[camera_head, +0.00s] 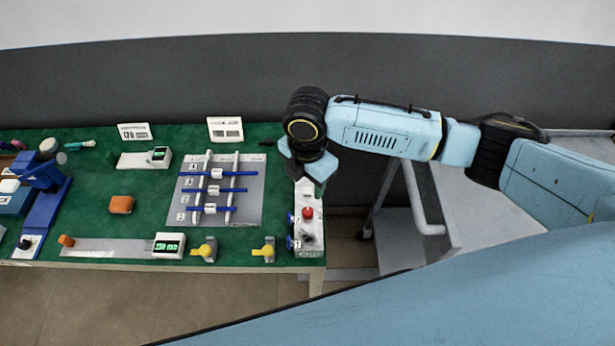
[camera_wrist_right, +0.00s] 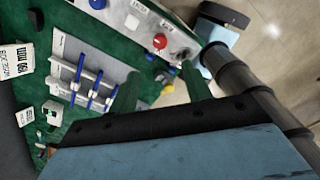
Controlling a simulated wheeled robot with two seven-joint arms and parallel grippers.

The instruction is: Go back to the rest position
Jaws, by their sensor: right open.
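My right arm comes in from the right in the head view. Its gripper (camera_head: 302,172) hangs over the right end of the green table (camera_head: 90,185), just above the back of a control box (camera_head: 309,235) with a red button (camera_head: 307,212). The jaws are mostly hidden under the wrist in the head view. In the right wrist view, the gripper (camera_wrist_right: 158,80) is open, and nothing shows held between its fingers. The red button (camera_wrist_right: 160,41) and box (camera_wrist_right: 130,18) lie beyond the fingers. My left gripper is in neither view.
A grey panel (camera_head: 254,212) with blue rods stands left of the box. Two yellow valves (camera_head: 265,250) sit at the front edge, with an orange block (camera_head: 121,205) and blue stand (camera_head: 50,212) farther left. A grey cart (camera_head: 465,200) stands to the right under my arm.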

